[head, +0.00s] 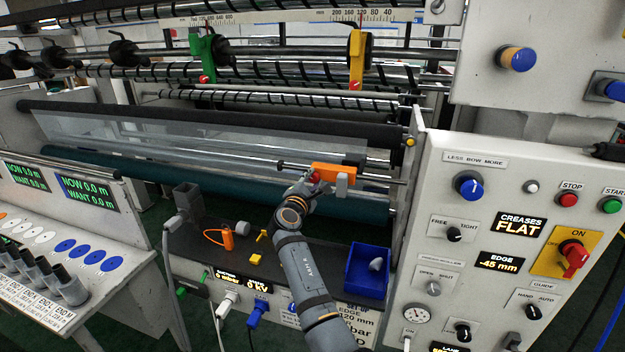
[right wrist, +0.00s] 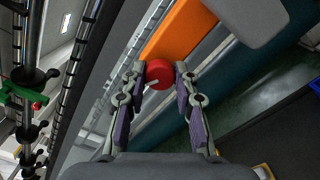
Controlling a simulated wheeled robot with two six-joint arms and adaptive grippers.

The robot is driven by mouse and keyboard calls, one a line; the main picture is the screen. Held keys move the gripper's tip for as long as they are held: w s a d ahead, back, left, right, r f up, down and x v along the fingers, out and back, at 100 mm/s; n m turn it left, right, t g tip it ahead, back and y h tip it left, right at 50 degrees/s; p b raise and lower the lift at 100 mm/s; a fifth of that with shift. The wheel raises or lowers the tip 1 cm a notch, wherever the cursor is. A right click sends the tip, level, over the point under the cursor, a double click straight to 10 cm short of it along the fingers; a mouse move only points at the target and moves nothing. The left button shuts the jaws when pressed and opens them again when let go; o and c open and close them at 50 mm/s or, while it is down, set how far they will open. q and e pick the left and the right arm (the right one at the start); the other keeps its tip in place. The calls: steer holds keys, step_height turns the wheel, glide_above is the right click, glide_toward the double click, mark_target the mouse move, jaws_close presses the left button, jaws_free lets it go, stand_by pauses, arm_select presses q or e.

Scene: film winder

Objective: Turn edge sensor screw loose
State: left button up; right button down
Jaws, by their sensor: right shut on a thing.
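The edge sensor is an orange block (head: 333,172) on a horizontal rod in the middle of the head view, with a grey part at its right end. Its red screw knob (head: 315,176) sits at the block's left end. In the right wrist view the red knob (right wrist: 159,74) shows a small pale pointer and stands against the orange block (right wrist: 178,30). My right gripper (right wrist: 159,78) is shut on the knob, one finger on each side. In the head view my right gripper (head: 308,182) reaches it from below. My left gripper is not in view.
A blue bin (head: 367,270) with a pale piece in it stands right of my arm. A dark shelf (head: 290,255) below carries an orange loop (head: 219,237) and small yellow pieces. The control panel (head: 470,310) bounds the right side; its edge display (head: 499,261) reads -45 mm.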

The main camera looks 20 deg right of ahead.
stand_by(0.3)
steer(key=c, duration=1)
jaws_free()
steer(key=shift+r, duration=0.15)
step_height(320, 180, up, 10)
steer(key=shift+f, duration=0.2)
